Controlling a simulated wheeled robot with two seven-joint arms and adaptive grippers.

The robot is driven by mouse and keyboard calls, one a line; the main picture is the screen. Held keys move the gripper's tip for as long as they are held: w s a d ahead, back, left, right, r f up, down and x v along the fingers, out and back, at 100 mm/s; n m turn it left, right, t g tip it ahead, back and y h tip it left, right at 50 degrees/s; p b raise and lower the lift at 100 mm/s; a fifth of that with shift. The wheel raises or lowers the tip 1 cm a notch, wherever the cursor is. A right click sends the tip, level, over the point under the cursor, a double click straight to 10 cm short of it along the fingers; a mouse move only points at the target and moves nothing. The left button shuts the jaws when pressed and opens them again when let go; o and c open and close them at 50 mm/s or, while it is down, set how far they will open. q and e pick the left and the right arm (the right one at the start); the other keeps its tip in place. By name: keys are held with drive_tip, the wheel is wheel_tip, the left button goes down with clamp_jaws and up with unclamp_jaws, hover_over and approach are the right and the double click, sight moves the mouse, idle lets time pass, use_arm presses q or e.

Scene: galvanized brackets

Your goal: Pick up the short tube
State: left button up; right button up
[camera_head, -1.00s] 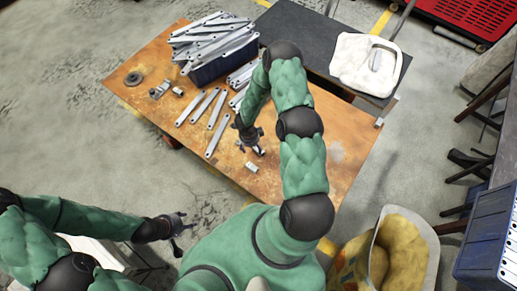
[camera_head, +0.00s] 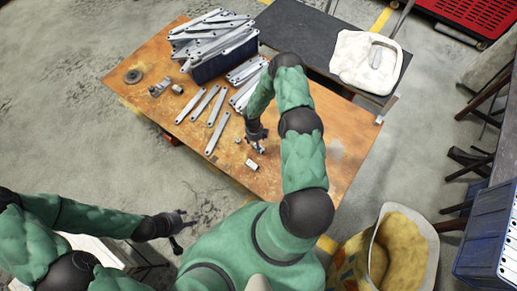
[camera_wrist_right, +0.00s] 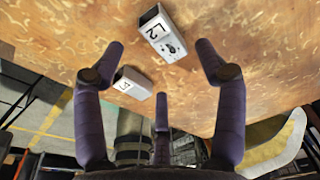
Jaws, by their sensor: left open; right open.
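Two short, light-grey, box-shaped tube pieces with black markings lie on the brown table. One (camera_wrist_right: 163,33) lies ahead of my right gripper's fingers in the wrist view, its open end showing. The other (camera_wrist_right: 132,83) lies nearer the table edge, partly behind the left finger; it also shows in the head view (camera_head: 252,164). I cannot tell which is the short tube. My right gripper (camera_head: 259,148) is open and empty, low over the table beside them; its spread fingers show in the wrist view (camera_wrist_right: 160,60). My left gripper (camera_head: 181,222) is open and empty, off the table.
Several long metal bars (camera_head: 204,104) lie left of my right gripper. A dark blue bin (camera_head: 224,66) heaped with bars stands at the back. Small parts (camera_head: 159,88) and a dark disc (camera_head: 133,77) lie at the left. A dark bench (camera_head: 300,35) with a white bag (camera_head: 365,63) adjoins.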

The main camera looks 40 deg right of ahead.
wheel_tip(320, 180, down, 5)
drive_tip(key=shift+s+d+b, duration=0.1)
drive_tip(key=shift+b, duration=0.8)
drive_tip(key=c, duration=1.3)
